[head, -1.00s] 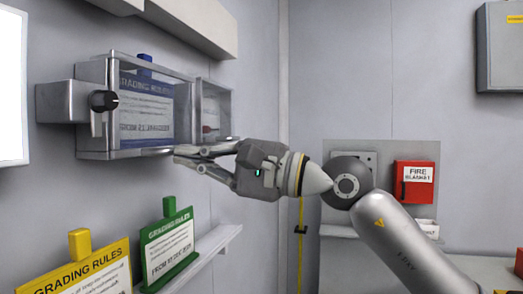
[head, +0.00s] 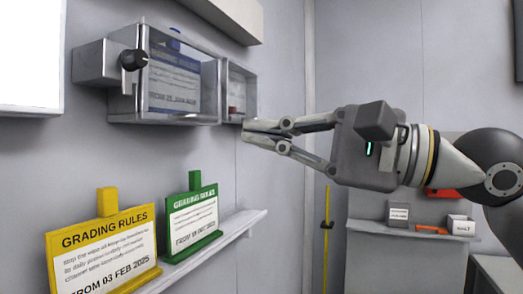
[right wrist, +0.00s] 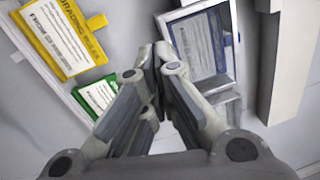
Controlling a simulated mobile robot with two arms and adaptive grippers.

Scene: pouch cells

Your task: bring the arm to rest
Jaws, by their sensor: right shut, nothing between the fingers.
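My right gripper (head: 262,132) is shut and empty in the head view. Its arm comes in from the right, and the fingers point left, in front of the wall and just right of and below the glass-fronted case. In the right wrist view the fingers (right wrist: 155,62) are together, with nothing visible between them. My left gripper is not in view.
A clear wall case (head: 212,90) with a black knob (head: 132,60) holds a blue sign (head: 174,85). A yellow sign (head: 105,250) and a green sign (head: 193,220) stand on a shelf (head: 245,222) below. Small boxes (head: 398,214) sit on another shelf at the right.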

